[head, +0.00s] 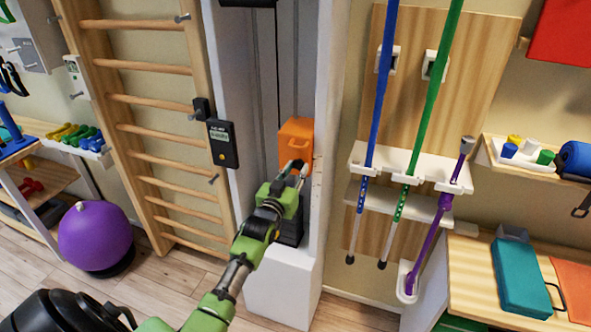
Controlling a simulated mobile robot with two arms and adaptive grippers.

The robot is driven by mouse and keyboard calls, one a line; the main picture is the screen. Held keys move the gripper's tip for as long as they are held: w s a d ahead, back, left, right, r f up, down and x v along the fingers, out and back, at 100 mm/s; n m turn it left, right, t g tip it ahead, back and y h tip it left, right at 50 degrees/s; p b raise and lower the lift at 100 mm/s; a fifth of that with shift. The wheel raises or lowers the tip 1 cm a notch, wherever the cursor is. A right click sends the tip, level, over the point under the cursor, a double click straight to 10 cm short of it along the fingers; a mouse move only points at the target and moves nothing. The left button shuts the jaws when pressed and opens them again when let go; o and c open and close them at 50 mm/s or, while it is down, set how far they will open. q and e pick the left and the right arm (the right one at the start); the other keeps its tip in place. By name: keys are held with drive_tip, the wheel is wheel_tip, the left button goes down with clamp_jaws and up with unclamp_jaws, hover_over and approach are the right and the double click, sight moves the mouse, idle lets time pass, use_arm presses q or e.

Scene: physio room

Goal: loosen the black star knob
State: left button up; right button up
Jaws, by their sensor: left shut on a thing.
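An orange carriage (296,133) with a loop handle sits in the white upright column in the middle of the head view. My left gripper (297,169) reaches up from below and is shut at the lower front of this carriage. The black star knob does not show clearly; what is between the fingertips is small and mostly hidden by them, and it appears to be the knob. My right gripper is not in view.
White column walls (331,110) stand close on both sides of the carriage. Wooden wall bars (150,102) and a black display box (222,144) are left. A rack with blue, green and purple poles (418,95) is right. A purple ball (95,236) lies on the floor.

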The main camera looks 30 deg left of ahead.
use_arm(q)
drive_tip(key=n, duration=0.5)
drive_tip(key=shift+d+n, duration=0.1)
drive_tip(key=shift+n, duration=0.2)
drive_tip(key=n, duration=0.6)
drive_tip(key=shift+d+r+p, duration=0.1)
drive_tip(key=shift+p, duration=0.25)
drive_tip(key=n, duration=0.6)
drive_tip(key=shift+r+n, duration=0.1)
drive_tip(key=shift+n, duration=0.2)
drive_tip(key=n, duration=0.5)
drive_tip(key=shift+p, duration=0.4)
drive_tip(key=shift+n, duration=0.3)
drive_tip(key=o, duration=1.1)
